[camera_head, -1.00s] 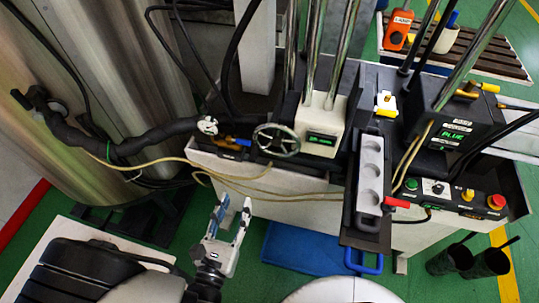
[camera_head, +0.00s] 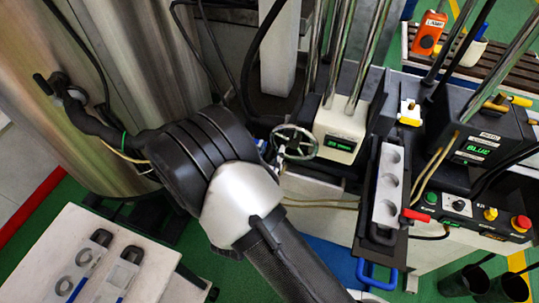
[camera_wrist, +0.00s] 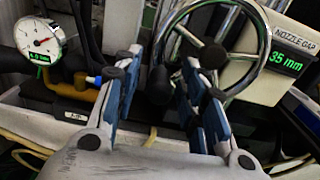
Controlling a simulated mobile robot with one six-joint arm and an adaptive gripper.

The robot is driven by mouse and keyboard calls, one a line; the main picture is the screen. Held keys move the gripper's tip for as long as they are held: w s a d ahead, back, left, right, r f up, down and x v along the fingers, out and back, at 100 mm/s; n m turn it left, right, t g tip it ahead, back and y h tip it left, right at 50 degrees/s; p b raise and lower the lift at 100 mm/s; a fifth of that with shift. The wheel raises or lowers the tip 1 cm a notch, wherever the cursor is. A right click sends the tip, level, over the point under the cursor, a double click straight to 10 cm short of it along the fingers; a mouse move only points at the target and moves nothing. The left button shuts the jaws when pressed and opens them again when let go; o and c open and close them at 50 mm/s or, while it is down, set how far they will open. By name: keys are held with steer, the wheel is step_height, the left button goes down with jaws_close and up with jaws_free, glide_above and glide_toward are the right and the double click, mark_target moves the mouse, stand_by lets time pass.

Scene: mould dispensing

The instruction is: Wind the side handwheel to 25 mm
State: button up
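The side handwheel (camera_head: 295,142) is a metal wheel on the left side of the white nozzle-gap box (camera_head: 340,125). In the wrist view the handwheel (camera_wrist: 213,54) stands just ahead of my gripper (camera_wrist: 161,62). Its black knob (camera_wrist: 159,86) shows between my two fingers, with gaps on both sides. My gripper is open; I cannot tell how deep the knob sits between the fingertips. The green display (camera_wrist: 285,62), labelled nozzle gap, reads 35 mm. In the head view my arm hides most of my gripper.
A round pressure gauge (camera_wrist: 40,42) and a yellow fitting (camera_wrist: 85,93) are left of my gripper. A grey mould with round cavities (camera_head: 388,185) sits right of the wheel. A white table (camera_head: 60,240) with more moulds is at lower left. Yellow hoses (camera_wrist: 25,145) hang below the ledge.

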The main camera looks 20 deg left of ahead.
steer(key=shift+w, duration=0.1)
steer(key=shift+c, duration=0.4)
jaws_close()
stand_by(0.4)
